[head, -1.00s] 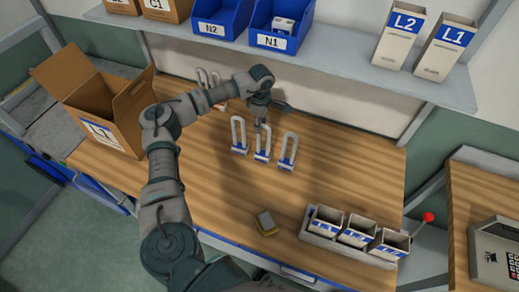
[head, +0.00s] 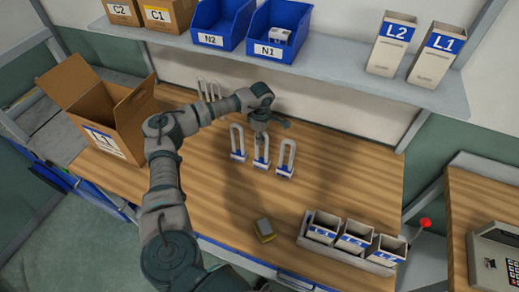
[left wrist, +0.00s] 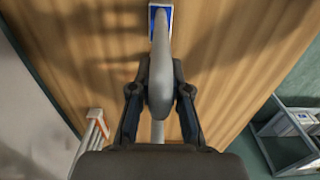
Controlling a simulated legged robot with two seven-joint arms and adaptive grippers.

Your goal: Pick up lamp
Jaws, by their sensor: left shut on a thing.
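Several U-shaped white lamps with blue bases stand on the wooden table. Three stand in a row at mid-table: a left lamp (head: 238,143), a middle lamp (head: 261,153) and a right lamp (head: 286,158). My left gripper (head: 261,133) comes down from above and is shut on the top of the middle lamp, whose base stays level with its neighbours. In the left wrist view the held lamp (left wrist: 160,62) runs between the two fingers (left wrist: 160,100). I cannot tell whether its base touches the table. My right gripper is not in view.
More lamps (head: 208,90) stand behind, near the wall. An open cardboard box (head: 128,120) is at the left. A rack of small labelled boxes (head: 316,246) and a yellow-grey block (head: 264,230) are at the front. A shelf (head: 330,62) with bins overhangs the back.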

